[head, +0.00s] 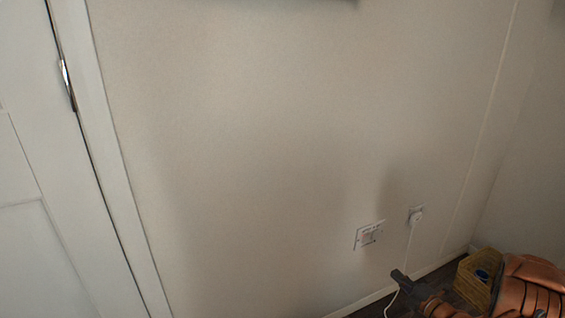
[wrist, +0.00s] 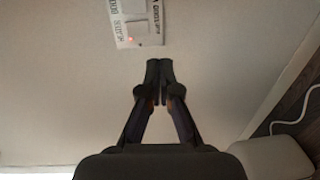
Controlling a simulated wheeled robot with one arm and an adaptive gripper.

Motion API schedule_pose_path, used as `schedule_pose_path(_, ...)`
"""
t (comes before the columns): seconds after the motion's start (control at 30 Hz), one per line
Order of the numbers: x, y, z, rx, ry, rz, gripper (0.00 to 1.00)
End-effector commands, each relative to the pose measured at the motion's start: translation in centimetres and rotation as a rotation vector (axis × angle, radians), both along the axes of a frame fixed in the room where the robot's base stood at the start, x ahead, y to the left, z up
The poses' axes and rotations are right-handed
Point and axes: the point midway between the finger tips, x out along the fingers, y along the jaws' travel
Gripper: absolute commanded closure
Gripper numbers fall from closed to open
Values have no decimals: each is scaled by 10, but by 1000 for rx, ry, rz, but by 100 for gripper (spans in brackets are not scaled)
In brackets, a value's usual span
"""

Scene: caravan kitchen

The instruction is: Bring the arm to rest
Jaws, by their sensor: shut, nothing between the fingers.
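My gripper (wrist: 160,64) shows in the wrist view with its two dark fingers together at the tips and nothing between them. It points toward the pale wall (wrist: 75,75), apart from any object as far as I can tell. In the head view, the dark end of my gripper (head: 398,275) is low at the right, in front of the wall's foot. My orange arm is partly in view at the bottom right corner, cut off by the frame edge.
A white switch plate (head: 369,234) is on the wall; it also shows near the fingertips in the wrist view (wrist: 137,22). A plug (head: 416,215) with a white cable is beside it. A yellow crate (head: 468,285) stands by the wall. A white door (head: 40,170) is left.

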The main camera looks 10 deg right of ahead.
Motion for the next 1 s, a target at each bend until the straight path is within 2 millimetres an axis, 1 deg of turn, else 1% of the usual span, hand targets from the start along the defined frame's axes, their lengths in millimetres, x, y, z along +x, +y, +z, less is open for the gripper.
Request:
schedule_pose_path(0.17, 12, -4, 20, -15, 85, -18, 100)
schedule_pose_path(0.3, 26, -12, 49, -30, 215, -73, 100)
schedule_pose_path(0.43, 34, -21, 77, -30, 336, -149, 100)
schedule_pose_path(0.57, 37, -27, 110, -19, 441, -240, 100)
schedule_pose_path(0.6, 38, -28, 122, -13, 468, -268, 100)
schedule_pose_path(0.67, 37, -29, 138, -1, 512, -316, 100)
schedule_pose_path(0.77, 34, -30, 169, 23, 571, -398, 100)
schedule_pose_path(0.9, 26, -26, 214, 72, 644, -518, 100)
schedule_pose_path(0.97, 21, -22, 232, 97, 674, -570, 100)
schedule_pose_path(1.0, 17, -19, 246, 117, 689, -606, 100)
